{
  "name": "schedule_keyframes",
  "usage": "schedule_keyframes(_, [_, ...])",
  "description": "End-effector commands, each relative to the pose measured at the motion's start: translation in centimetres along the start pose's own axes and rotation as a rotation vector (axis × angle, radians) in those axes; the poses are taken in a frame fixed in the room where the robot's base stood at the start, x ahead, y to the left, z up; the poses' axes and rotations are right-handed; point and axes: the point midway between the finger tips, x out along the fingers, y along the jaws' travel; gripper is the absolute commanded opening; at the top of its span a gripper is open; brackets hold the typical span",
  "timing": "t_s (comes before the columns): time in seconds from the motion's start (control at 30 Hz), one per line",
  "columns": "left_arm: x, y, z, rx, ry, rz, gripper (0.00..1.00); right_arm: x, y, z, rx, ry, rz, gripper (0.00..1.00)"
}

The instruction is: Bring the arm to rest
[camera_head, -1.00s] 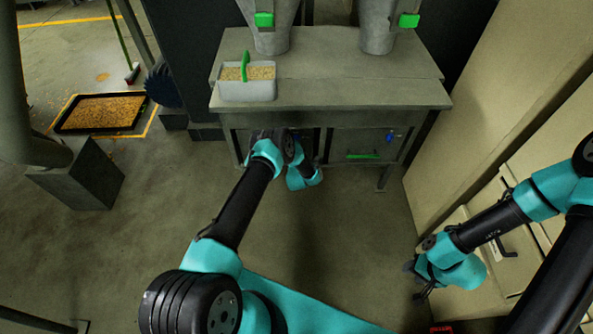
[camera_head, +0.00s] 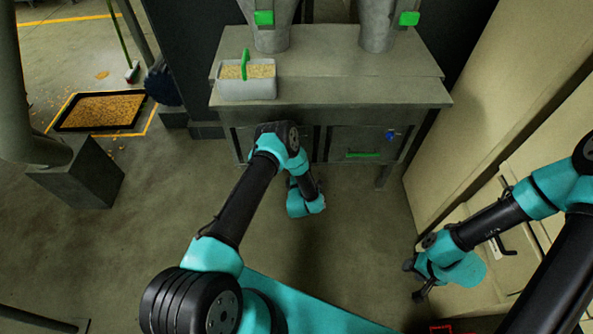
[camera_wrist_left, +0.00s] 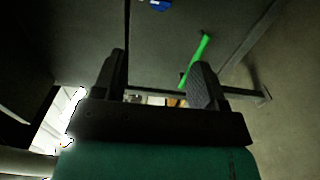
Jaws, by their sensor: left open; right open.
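My left arm (camera_head: 245,205) reaches from the bottom of the head view toward the front of the workbench (camera_head: 330,92). Its wrist hangs just in front of the drawers, and its fingertips are hidden there. In the left wrist view my left gripper (camera_wrist_left: 157,85) is open with nothing between its fingers. A green drawer handle (camera_wrist_left: 196,58) shows beyond it, apart from the fingers. My right gripper (camera_head: 415,282) is open and empty at the lower right, near the pale cabinets.
A grey bin of grain with a green handle (camera_head: 247,90) stands on the bench's left part. Two grey funnels (camera_head: 272,38) stand at its back. Pale cabinets (camera_head: 500,130) line the right side.

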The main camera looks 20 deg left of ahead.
Motion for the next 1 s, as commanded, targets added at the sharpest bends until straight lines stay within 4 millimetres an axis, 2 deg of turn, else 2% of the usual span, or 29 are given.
schedule_keyframes(0.43, [0.1, 0.1, 0.0, 0.011, -0.006, -0.013, 0.66, 0.0, 0.0, 0.0, 0.0, 0.0, 0.0, 0.43])
schedule_keyframes(0.67, [-0.4, 1.0, 0.4, 0.17, -0.113, -0.186, 0.66, 0.0, 0.0, 0.0, 0.0, 0.0, 0.0, 0.43])
schedule_keyframes(0.77, [-1.6, 1.6, 0.5, 0.302, -0.219, -0.317, 0.66, 0.0, 0.0, 0.0, 0.0, 0.0, 0.0, 0.43])
schedule_keyframes(0.87, [-3.8, 2.5, 0.4, 0.444, -0.353, -0.445, 0.66, 0.0, 0.0, 0.0, 0.0, 0.0, 0.0, 0.43])
schedule_keyframes(1.0, [-8.0, 4.2, -0.1, 0.636, -0.575, -0.598, 0.66, 0.0, 0.0, 0.0, 0.0, 0.0, 0.0, 0.43])
